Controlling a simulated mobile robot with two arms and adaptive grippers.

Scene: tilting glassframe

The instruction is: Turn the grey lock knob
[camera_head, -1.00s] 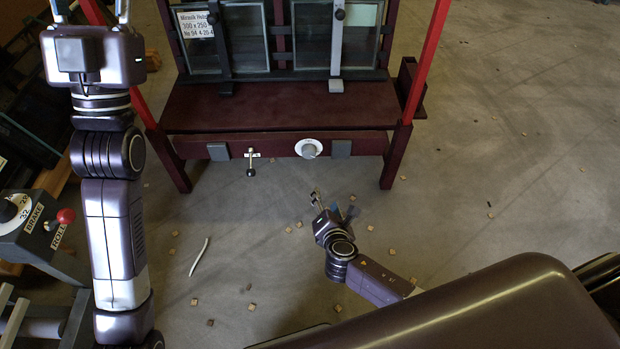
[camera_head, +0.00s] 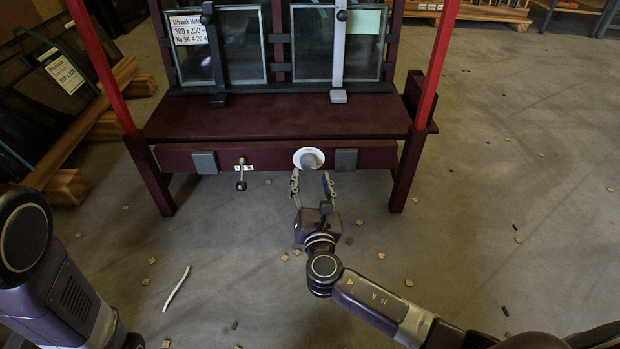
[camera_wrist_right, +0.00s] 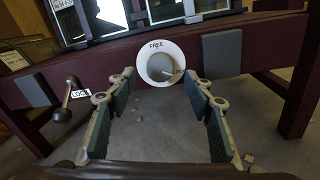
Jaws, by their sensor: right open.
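The grey lock knob (camera_head: 309,160) sits on a round white dial on the dark red front rail of the frame. In the right wrist view the knob (camera_wrist_right: 160,68) shows with the word FREE above it on the dial. My right gripper (camera_head: 312,178) is open and empty, just in front of and below the knob. In the wrist view its two fingers (camera_wrist_right: 162,84) stand apart on either side below the dial, not visibly touching the knob. My left arm shows at the lower left, but its gripper is out of view.
Grey pads (camera_head: 346,160) flank the controls. Glass panes (camera_head: 327,45) stand above the red shelf (camera_head: 270,120). Small chips and a white strip (camera_head: 176,288) lie on the floor.

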